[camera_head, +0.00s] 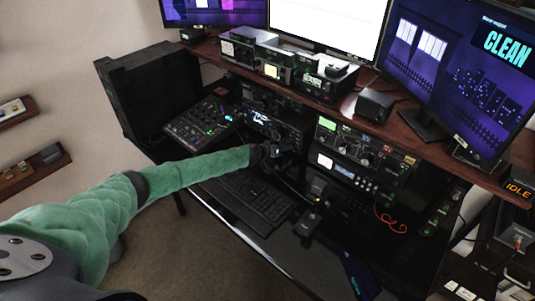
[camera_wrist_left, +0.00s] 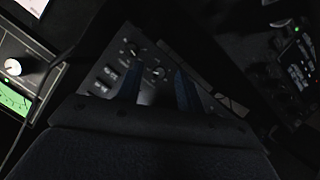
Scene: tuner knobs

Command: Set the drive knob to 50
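My left gripper (camera_head: 284,150) reaches to the front of a dark radio unit (camera_head: 262,122) with a small lit display on the desk's equipment shelf. In the left wrist view my two bluish fingers (camera_wrist_left: 157,80) stand apart with a gap between them. A small dark round knob (camera_wrist_left: 157,72) on a dark panel (camera_wrist_left: 110,72) shows just beyond that gap, and I cannot tell whether the fingers touch it. Another small knob (camera_wrist_left: 132,50) sits to its upper left. The panel's labels are too small and dark to read, so I cannot tell which knob is drive. My right gripper is out of view.
A rack unit with knobs (camera_head: 362,148) is to the right, near a red cable (camera_head: 392,219). Monitors (camera_head: 330,22) stand on the upper shelf above.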

